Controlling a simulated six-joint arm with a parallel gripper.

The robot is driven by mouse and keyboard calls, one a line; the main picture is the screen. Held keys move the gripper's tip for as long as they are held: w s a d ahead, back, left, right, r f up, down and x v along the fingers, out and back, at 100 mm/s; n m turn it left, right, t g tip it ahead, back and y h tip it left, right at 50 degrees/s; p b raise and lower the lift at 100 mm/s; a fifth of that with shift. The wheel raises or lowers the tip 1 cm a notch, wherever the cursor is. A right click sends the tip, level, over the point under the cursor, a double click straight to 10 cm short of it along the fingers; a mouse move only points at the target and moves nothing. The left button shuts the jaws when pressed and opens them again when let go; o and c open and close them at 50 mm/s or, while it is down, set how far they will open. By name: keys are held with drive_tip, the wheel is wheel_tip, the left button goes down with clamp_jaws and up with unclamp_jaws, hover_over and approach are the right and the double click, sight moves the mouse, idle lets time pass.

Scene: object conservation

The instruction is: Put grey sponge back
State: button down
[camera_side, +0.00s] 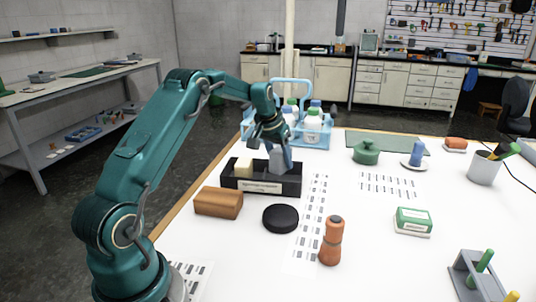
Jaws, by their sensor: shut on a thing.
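The grey sponge (276,161) is upright between the fingers of my gripper (277,150), which is shut on it. A pale yellow block (243,168) stands in the left part of the same box.
A brown wooden block (218,202) and a black round disc (280,218) lie in front of the box. A blue bottle carrier (313,136) stands behind it. An orange-brown grinder (331,240), a green pot (366,152) and a green-white box (413,221) stand to the right.

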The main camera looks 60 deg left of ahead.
sight(282, 172)
drive_tip(key=shift+w+d+f, duration=0.2)
drive_tip(key=shift+w+f, duration=0.05)
drive_tip(key=shift+f, duration=2)
drive_tip(key=shift+f, duration=0.15)
drive_tip(key=shift+c, duration=1.4)
unclamp_jaws()
